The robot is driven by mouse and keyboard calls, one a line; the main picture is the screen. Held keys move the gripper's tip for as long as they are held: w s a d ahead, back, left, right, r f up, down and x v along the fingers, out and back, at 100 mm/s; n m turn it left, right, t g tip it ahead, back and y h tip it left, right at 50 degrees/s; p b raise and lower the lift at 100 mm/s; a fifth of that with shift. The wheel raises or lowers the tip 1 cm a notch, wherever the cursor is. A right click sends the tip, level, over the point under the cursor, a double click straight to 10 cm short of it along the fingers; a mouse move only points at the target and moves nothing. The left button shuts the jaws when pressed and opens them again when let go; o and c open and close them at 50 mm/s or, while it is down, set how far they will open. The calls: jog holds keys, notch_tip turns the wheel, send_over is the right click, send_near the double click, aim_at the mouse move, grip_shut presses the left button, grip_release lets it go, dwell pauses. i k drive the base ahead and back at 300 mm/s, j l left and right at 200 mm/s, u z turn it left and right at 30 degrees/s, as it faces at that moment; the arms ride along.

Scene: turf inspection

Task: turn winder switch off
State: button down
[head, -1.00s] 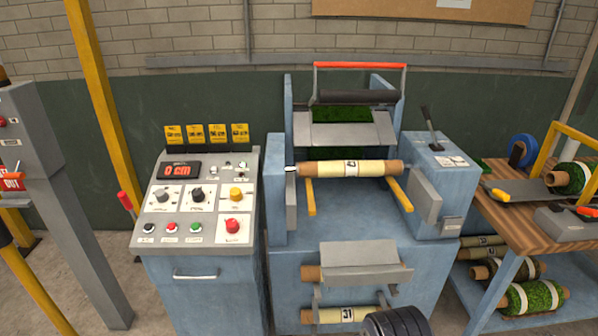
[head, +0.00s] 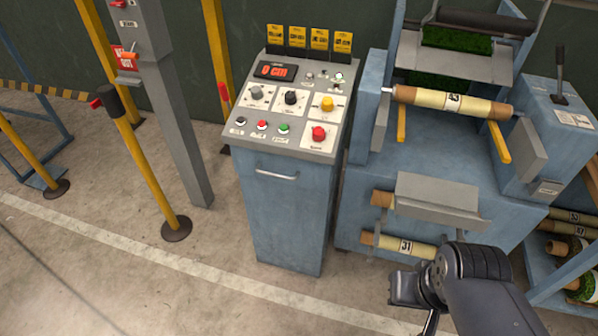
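The control panel (head: 345,120) tops a blue cabinet left of the winding machine. The small toggles (head: 323,75) sit beside a red-digit display (head: 276,71). The labels are too small to show which one is the winder switch. My arm's dark end with my gripper (head: 408,288) is at the lower right, in front of the machine and well away from the panel. Its fingers are not clear.
The blue machine (head: 400,205) with a wrapped roll (head: 452,101) stands right of the cabinet. A grey post (head: 170,110) and a yellow post (head: 148,165) on a round base stand at left. Open floor (head: 190,285) lies in front of the cabinet.

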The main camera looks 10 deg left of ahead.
aim_at(319, 135)
jog(key=i+j+u, duration=0.4)
jog(key=i, duration=0.45)
jog(key=j, duration=0.1)
